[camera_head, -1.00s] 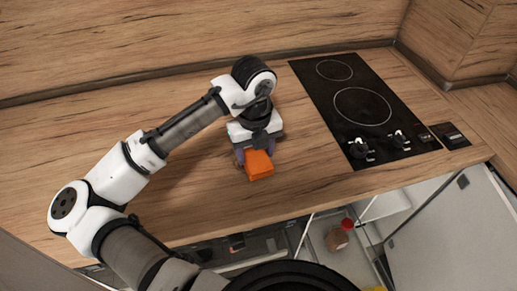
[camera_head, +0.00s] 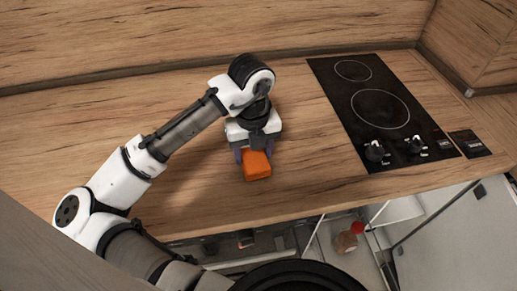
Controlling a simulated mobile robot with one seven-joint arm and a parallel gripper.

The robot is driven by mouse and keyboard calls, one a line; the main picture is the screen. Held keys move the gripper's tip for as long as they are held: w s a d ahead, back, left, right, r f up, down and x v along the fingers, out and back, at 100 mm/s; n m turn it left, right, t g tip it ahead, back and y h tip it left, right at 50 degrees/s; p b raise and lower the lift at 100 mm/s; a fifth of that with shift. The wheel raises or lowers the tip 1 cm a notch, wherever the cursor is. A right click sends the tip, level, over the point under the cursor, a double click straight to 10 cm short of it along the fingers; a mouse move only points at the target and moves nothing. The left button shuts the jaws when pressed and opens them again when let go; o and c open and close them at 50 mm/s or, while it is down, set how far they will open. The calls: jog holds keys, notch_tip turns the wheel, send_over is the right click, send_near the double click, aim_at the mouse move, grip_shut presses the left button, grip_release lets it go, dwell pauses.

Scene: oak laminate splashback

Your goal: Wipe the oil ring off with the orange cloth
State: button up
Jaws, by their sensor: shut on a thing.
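The orange cloth (camera_head: 257,166) is a folded block on the wooden worktop, left of the hob. My gripper (camera_head: 254,151) points down and is shut on the cloth, with its purple-grey fingers at the cloth's far part. The cloth appears to touch the worktop, though its underside is hidden. I cannot make out an oil ring on the visible wood; the arm, gripper and cloth cover part of the surface.
The worktop (camera_head: 305,170) is clear around the cloth. A black two-ring hob (camera_head: 380,110) with knobs lies to the right. The wooden splashback (camera_head: 150,40) stands behind. Below the front edge, an open space holds a jar with a red lid (camera_head: 346,241).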

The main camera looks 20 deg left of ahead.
jog(key=shift+s+a, duration=0.15)
jog(key=shift+w+d+p, duration=0.2)
jog(key=shift+w+d, duration=0.7)
jog(key=shift+d, duration=0.2)
jog(key=shift+w+d+p, duration=0.15)
jog(key=shift+w+d, duration=0.75)
jog(key=shift+d, duration=0.2)
jog(key=shift+s+a, duration=0.6)
jog(key=shift+a, duration=0.2)
jog(key=shift+s+a+f+b, duration=0.15)
jog(key=shift+s+a+b, duration=0.45)
jog(key=shift+s+a, duration=0.75)
jog(key=shift+w, duration=0.15)
jog(key=shift+w+d, duration=0.1)
jog(key=shift+w+d+p, duration=0.35)
jog(key=shift+w+d, duration=0.45)
jog(key=shift+d, duration=0.15)
